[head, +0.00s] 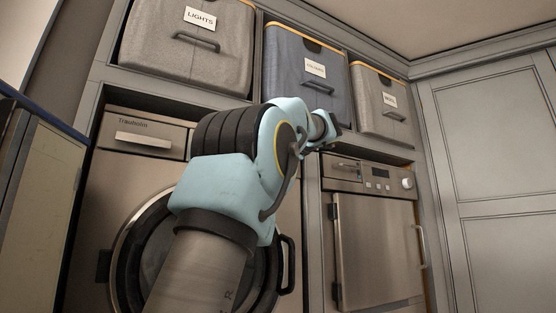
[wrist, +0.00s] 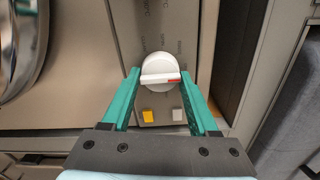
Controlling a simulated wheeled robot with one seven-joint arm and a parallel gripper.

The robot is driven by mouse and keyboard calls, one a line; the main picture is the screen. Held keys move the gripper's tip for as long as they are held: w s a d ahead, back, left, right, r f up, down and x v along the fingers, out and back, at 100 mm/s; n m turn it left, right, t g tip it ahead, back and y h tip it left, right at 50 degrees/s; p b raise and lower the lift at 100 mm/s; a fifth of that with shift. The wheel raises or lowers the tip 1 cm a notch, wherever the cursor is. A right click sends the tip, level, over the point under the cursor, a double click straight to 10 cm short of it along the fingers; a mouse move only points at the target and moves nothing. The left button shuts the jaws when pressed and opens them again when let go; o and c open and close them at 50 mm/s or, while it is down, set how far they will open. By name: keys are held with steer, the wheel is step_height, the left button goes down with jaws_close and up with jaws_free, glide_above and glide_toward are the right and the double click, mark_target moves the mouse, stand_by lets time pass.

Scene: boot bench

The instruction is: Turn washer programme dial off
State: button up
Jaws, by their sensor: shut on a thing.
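The washer (head: 125,165) stands at the left in the head view, with a round door and a drawer marked with a brand name. Its white programme dial (wrist: 157,62) shows in the wrist view, a round knob with a raised grip bar and a red mark at the bar's right end. My gripper (wrist: 160,79) has its teal fingers on either side of the dial and is shut on it. In the head view my arm hides the dial and the fingertips.
A yellow button (wrist: 147,115) and a pale button (wrist: 177,115) sit below the dial. A second appliance (head: 375,250) with its own knob (head: 407,183) stands to the right. Grey (head: 185,50), blue (head: 305,80) and smaller grey (head: 380,105) bins sit on the shelf above.

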stand_by(0.4)
steer(key=o, duration=1.4)
steer(key=shift+c, duration=0.2)
steer(key=b+v, duration=0.3)
steer(key=v, duration=0.7)
steer(key=shift+s+d, duration=0.2)
steer(key=shift+s, duration=0.15)
